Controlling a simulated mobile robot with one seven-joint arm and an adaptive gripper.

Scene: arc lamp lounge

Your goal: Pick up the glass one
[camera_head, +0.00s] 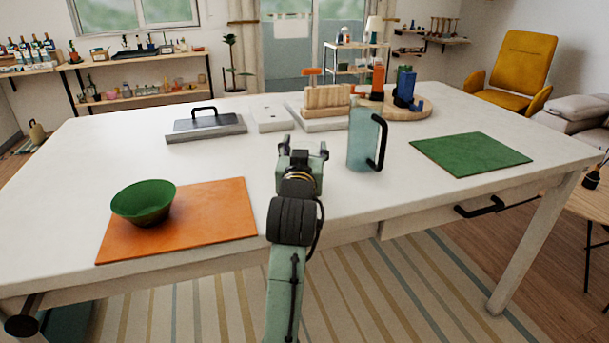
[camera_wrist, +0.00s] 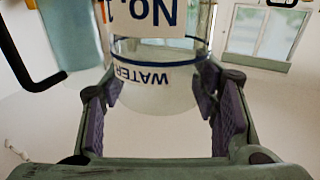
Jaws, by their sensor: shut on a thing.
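A clear glass vessel (camera_wrist: 160,98) stands between the fingers of my gripper (camera_wrist: 161,84) in the wrist view. It bears white labels reading "No. 1" and "WATER", upside down in that view. The dark finger pads sit on either side of it, shut on it. Its upper part is cut off by the frame. In the head view my gripper (camera_head: 303,152) is over the near middle of the table, and I cannot make out the glass there. A tinted pitcher (camera_head: 362,138) with a black handle stands just right of my gripper; it also shows in the wrist view (camera_wrist: 72,35).
A green bowl (camera_head: 143,203) sits on an orange mat (camera_head: 215,215) at the left. A green mat (camera_head: 471,153) lies bare at the right. Behind are a black-handled lidded tray (camera_head: 207,127), a white box (camera_head: 271,119), a wooden block (camera_head: 325,97) and a round board (camera_head: 420,110).

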